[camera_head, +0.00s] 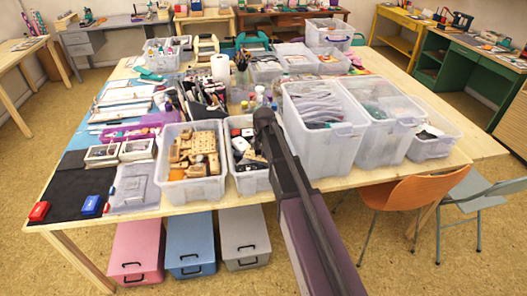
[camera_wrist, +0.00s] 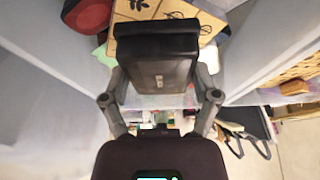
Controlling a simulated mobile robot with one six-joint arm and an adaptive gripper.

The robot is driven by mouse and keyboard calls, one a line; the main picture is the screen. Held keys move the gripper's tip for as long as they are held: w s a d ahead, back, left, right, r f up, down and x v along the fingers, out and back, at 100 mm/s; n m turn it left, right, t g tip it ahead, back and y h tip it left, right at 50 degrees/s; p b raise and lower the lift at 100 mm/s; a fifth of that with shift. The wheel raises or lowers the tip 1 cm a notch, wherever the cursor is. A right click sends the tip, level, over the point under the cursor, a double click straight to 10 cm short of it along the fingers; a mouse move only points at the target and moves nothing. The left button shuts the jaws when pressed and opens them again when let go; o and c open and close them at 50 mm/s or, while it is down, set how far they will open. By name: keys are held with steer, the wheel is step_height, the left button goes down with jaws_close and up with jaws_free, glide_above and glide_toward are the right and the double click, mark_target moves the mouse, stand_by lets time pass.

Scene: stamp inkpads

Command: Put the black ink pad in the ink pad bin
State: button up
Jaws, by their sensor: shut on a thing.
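In the wrist view, my gripper (camera_wrist: 160,92) is shut on the black ink pad (camera_wrist: 158,50), a dark block with small pale lettering on its front. In the head view, my gripper (camera_head: 264,122) is over or close to a clear plastic bin (camera_head: 251,182) at the table's front, which holds white, red and black items. My arm hides part of this bin. The pad cannot be told apart from my dark gripper in the head view. In the wrist view, a wooden piece with leaf prints (camera_wrist: 150,12) and a red item (camera_wrist: 86,15) show beyond the pad.
A bin of wooden stamps (camera_head: 191,186) stands just left. Tall clear bins (camera_head: 320,150) stand right of my arm.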

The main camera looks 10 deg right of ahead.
steer(key=shift+f+b, duration=1.75)
steer(key=shift+f, duration=0.1)
steer(key=shift+f, duration=0.1)
steer(key=o, duration=1)
steer(key=p+v, duration=1.1)
steer(key=v, duration=0.1)
steer(key=s+d+f+g, duration=0.1)
steer(key=s+g, duration=0.3)
steer(key=s, duration=2)
steer(key=shift+s+d+g, duration=0.2)
steer(key=shift+s+g, duration=0.1)
